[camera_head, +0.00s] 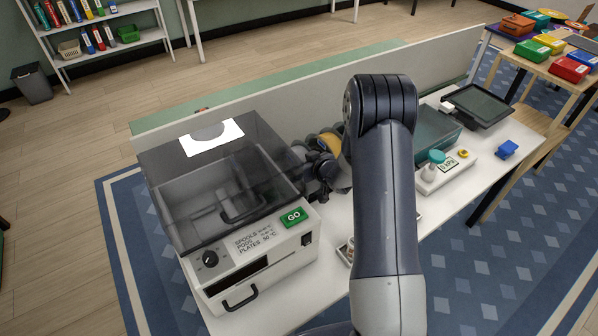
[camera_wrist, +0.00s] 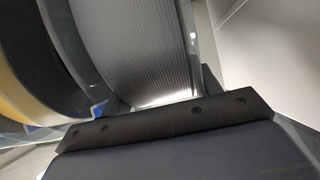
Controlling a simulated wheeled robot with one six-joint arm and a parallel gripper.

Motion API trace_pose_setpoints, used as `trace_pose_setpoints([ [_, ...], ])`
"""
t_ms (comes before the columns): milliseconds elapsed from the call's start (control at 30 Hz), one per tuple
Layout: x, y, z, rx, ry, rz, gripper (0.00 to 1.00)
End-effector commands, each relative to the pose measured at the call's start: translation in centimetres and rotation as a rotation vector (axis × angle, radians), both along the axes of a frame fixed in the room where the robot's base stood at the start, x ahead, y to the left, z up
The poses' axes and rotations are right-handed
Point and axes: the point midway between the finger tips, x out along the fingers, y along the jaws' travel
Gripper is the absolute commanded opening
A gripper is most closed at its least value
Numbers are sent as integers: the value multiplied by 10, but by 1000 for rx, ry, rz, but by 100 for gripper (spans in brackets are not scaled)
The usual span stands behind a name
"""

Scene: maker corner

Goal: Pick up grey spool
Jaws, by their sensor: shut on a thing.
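The grey spool (camera_wrist: 145,50) fills the upper middle of the wrist view, its ribbed grey winding close to the camera between clear flanges. My gripper (camera_wrist: 165,117) shows there as a dark bar across the spool's lower edge, and it is shut on the grey spool. A black spool (camera_wrist: 52,50) and a yellow spool (camera_wrist: 12,90) stand beside it on the left. In the head view my arm hides much of this spot, and my gripper (camera_head: 322,178) is among several spools behind the arm. I cannot tell there whether the grey spool is lifted.
A white machine with a clear lid (camera_head: 215,175) and a green GO button (camera_head: 293,217) stands left of the spools. A low white panel (camera_head: 290,95) runs behind them.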

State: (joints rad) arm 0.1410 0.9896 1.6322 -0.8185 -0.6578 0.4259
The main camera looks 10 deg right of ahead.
Motion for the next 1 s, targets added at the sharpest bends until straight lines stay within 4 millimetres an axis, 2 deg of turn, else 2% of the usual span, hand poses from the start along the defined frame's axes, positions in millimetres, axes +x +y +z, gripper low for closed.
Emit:
trace_pose_setpoints([
  [67,0,0,0,0,0,0,31],
  [433,0,0,0,0,0,0,0],
  [833,1,0,4,1,-6,1,0],
  [1000,2,0,16,1,-9,0,0],
])
